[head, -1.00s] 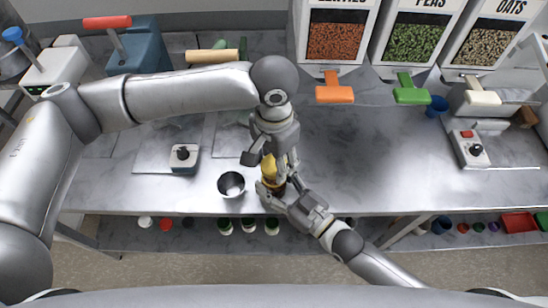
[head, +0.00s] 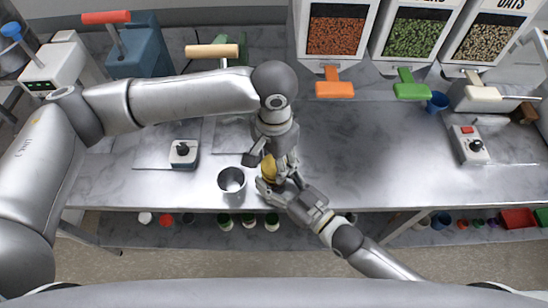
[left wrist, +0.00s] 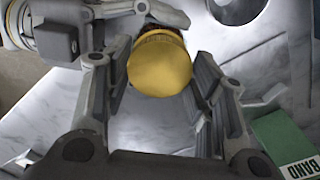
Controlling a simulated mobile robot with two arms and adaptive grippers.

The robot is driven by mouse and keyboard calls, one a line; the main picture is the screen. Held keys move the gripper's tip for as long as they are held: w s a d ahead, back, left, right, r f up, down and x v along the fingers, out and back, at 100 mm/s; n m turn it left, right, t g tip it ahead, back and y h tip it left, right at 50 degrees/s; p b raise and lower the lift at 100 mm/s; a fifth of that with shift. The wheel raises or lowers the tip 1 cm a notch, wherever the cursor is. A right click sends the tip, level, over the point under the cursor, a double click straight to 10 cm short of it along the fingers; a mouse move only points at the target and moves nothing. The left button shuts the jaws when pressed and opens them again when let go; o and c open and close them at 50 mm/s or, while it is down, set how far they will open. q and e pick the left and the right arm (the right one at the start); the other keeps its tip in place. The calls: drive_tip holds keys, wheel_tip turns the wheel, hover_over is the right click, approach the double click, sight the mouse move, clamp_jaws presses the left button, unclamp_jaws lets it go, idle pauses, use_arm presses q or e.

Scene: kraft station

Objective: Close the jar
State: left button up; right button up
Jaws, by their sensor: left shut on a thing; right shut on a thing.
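The jar's round yellow lid (left wrist: 160,66) sits between the two fingers of my left gripper (left wrist: 155,85) in the left wrist view. In the head view my left gripper (head: 268,163) reaches down from above, shut on the lid, and yellow (head: 268,171) shows below it. My right gripper (head: 271,186) comes in from the lower right and is shut on the jar beneath the lid. The jar body is mostly hidden by the lid and both grippers. How far the lid is seated cannot be told. My right gripper also shows at the top left of the left wrist view.
A metal cup (head: 232,181) stands close left of the jar. A small control box with a black knob (head: 183,153) is farther left. Dispensers with an orange handle (head: 335,89) and a green handle (head: 411,91) stand at the back. The counter right of the jar is clear.

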use_arm(q)
drive_tip(key=shift+f, duration=0.5)
